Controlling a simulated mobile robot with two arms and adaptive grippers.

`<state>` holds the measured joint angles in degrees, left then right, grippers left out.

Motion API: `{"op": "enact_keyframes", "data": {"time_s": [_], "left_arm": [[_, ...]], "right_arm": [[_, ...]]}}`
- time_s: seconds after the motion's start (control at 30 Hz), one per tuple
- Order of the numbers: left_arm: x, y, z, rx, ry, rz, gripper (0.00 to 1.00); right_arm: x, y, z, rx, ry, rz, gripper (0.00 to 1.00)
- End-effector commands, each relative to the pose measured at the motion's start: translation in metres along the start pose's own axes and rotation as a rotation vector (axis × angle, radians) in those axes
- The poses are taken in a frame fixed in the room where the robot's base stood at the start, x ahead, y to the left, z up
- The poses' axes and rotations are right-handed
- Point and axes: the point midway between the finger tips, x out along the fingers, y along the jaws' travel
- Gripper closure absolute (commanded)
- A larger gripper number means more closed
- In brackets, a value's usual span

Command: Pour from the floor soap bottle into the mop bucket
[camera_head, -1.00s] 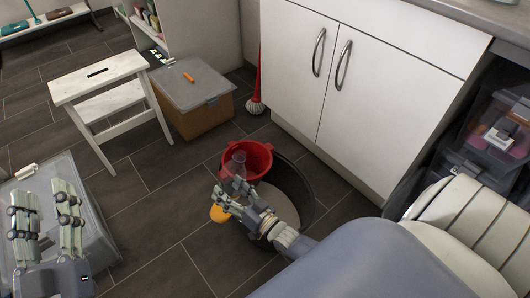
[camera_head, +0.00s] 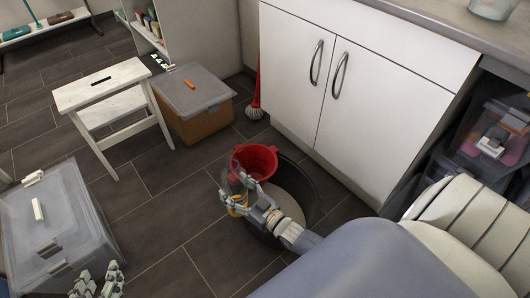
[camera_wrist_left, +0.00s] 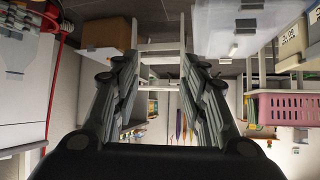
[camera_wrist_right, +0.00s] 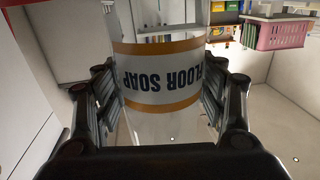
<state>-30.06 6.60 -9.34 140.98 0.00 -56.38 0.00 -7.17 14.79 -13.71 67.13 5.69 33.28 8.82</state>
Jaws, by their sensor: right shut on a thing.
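The mop bucket is a dark round tub (camera_head: 322,190) on the floor with a red wringer basket (camera_head: 262,155) at its far side. My right gripper (camera_head: 243,192) is shut on the floor soap bottle (camera_head: 236,182), over the near left side of the red basket. In the right wrist view the clear bottle (camera_wrist_right: 160,75) fills the space between the fingers, and its orange-banded label reads upside down. Its mouth is hidden, and I cannot tell how far it is tilted. My left gripper (camera_head: 98,284) is at the bottom left, its fingers apart and empty in the left wrist view (camera_wrist_left: 160,100).
White cupboards (camera_head: 360,90) stand right behind the bucket. A grey lidded bin (camera_head: 60,225) is on the left. A white step stool (camera_head: 100,95) and a brown box with a grey lid (camera_head: 195,95) stand behind. A red brush (camera_head: 256,105) leans by the cupboard.

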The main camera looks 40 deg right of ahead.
Motion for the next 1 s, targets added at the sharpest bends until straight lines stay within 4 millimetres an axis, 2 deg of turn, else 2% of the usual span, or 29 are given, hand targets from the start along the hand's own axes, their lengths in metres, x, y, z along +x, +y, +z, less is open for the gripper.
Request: {"op": "enact_keyframes", "data": {"time_s": [0.33,1.0], "left_arm": [[-0.002,-0.001,0.008,0.000,-0.041,-0.003,0.60],[-0.034,-0.010,0.080,-0.008,-0.390,-0.022,0.60]], "right_arm": [[0.000,-0.004,-0.003,-0.002,0.003,-0.005,0.87],[0.001,-0.006,-0.019,0.001,0.004,-0.006,0.87]]}}
